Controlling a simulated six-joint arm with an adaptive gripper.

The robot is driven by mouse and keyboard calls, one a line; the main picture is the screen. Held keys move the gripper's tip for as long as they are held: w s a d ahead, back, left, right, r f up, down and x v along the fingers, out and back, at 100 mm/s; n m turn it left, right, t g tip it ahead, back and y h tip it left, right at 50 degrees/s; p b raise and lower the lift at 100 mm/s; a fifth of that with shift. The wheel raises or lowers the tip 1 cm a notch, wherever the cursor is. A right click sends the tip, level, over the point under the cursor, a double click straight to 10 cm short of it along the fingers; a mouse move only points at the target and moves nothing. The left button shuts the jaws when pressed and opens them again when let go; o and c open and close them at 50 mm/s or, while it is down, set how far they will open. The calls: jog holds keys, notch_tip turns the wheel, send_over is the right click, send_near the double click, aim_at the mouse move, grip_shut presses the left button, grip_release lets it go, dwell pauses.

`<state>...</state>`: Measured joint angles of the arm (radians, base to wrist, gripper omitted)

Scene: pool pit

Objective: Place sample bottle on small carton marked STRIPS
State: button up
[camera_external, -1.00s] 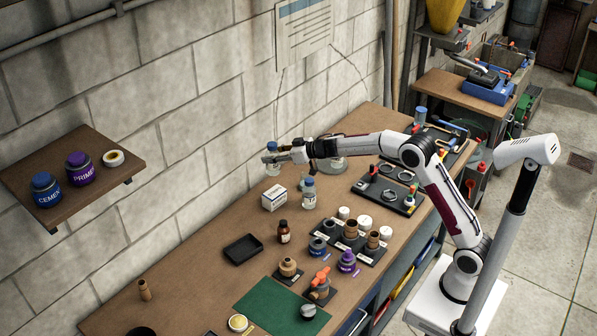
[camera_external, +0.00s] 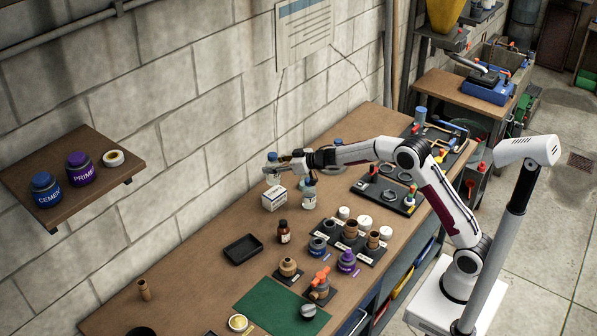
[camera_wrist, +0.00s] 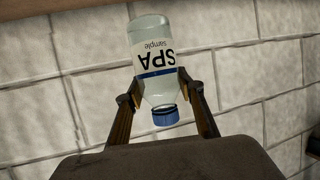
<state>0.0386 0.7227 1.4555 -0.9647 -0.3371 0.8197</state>
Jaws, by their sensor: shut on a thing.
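My gripper (camera_external: 274,168) is shut on the sample bottle (camera_wrist: 152,60), a clear bottle with a blue cap and a white label reading "SPA sample". In the wrist view the fingers (camera_wrist: 162,90) close on its two sides near the shoulder, and it appears cap-down in that picture. In the external view the held bottle (camera_external: 273,180) looks upright, just over or behind the top of a small white carton (camera_external: 274,199). I cannot tell whether they touch. The carton's print is too small to read.
A similar bottle (camera_external: 309,197) stands close to the right of the carton. A brown bottle (camera_external: 284,232) and a black tray (camera_external: 243,249) stand nearer the front. The block wall (camera_external: 200,130) is close behind. Bare bench lies left of the carton.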

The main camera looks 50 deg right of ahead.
aim_at(275, 174)
jog(key=shift+f, duration=0.6)
jog(key=shift+f, duration=1.85)
jog(key=shift+f, duration=0.1)
jog(key=o, duration=1.2)
jog(key=shift+f, duration=0.1)
jog(key=shift+r, duration=0.2)
jog(key=shift+s+d+r, duration=0.15)
jog(key=shift+s+r, duration=0.05)
jog(key=shift+s, duration=0.2)
jog(key=shift+v, duration=5.5)
